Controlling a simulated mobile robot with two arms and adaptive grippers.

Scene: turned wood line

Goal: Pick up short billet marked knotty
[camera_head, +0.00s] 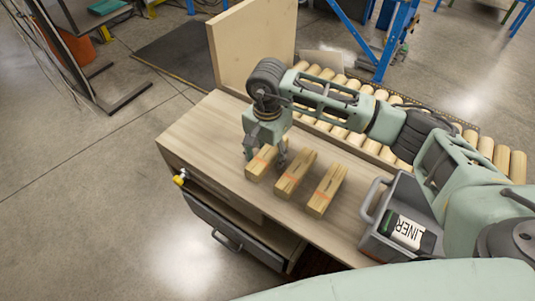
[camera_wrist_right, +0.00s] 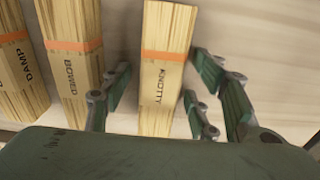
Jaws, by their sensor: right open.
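The short billet marked KNOTTY (camera_wrist_right: 162,85) is a pale wooden block with an orange band. In the head view this billet (camera_head: 260,165) is the leftmost of three on the wooden bench top (camera_head: 200,125). My right gripper (camera_head: 265,157) is over it, pointing down. In the right wrist view the open fingers of my right gripper (camera_wrist_right: 163,75) stand on either side of the billet, with gaps visible. I cannot tell exactly how low the fingertips are. My left gripper is not in view.
Billets marked BOWED (camera_wrist_right: 75,75) and DAMP (camera_wrist_right: 18,75) lie alongside; BOWED is close to one finger. A grey bin (camera_head: 372,235) with a LINER label stands on the right. A roller conveyor (camera_head: 490,150) and an upright wooden panel (camera_head: 250,45) bound the back.

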